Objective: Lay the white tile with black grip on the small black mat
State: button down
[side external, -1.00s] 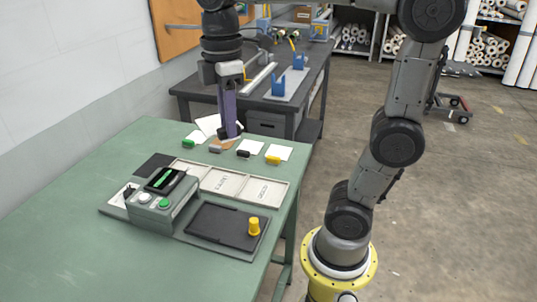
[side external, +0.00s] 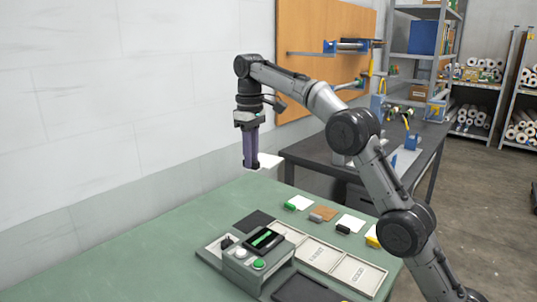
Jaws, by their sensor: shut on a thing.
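My gripper (side external: 250,165), with long purple fingers, is shut on a white tile (side external: 271,161) above the far left part of the green table. The tile shows to the right of the fingertips, and its grip's colour cannot be told there. A white tile with a black grip (side external: 343,229) lies on the table in a row of tiles. The small black mat (side external: 254,221) lies flat and bare behind the control box, below my gripper and clear of it.
Near the row's black-grip tile lie a green-grip white tile (side external: 299,202), a brown tile with grey grip (side external: 326,213) and a yellow-grip tile (side external: 372,236). The control box (side external: 257,258) stands beside pale labelled trays (side external: 358,274). The table's left part is clear.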

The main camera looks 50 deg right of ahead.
jog(key=shift+m, duration=0.8)
jog(key=shift+w+d+f, duration=0.95)
jog(key=shift+w+f, duration=0.5)
jog(key=shift+f, duration=2.45)
jog(key=shift+w+d+f, duration=0.9)
jog(key=shift+w+f, duration=0.55)
jog(key=shift+f, duration=2.45)
jog(key=shift+w+d+f, duration=0.95)
jog(key=shift+w+f, duration=0.5)
jog(key=shift+f, duration=2.45)
jog(key=shift+f, duration=0.2)
jog(key=shift+f, duration=0.6)
jog(key=shift+f, duration=0.65)
jog(key=c, duration=0.7)
grip_release()
jog(key=shift+o, duration=0.3)
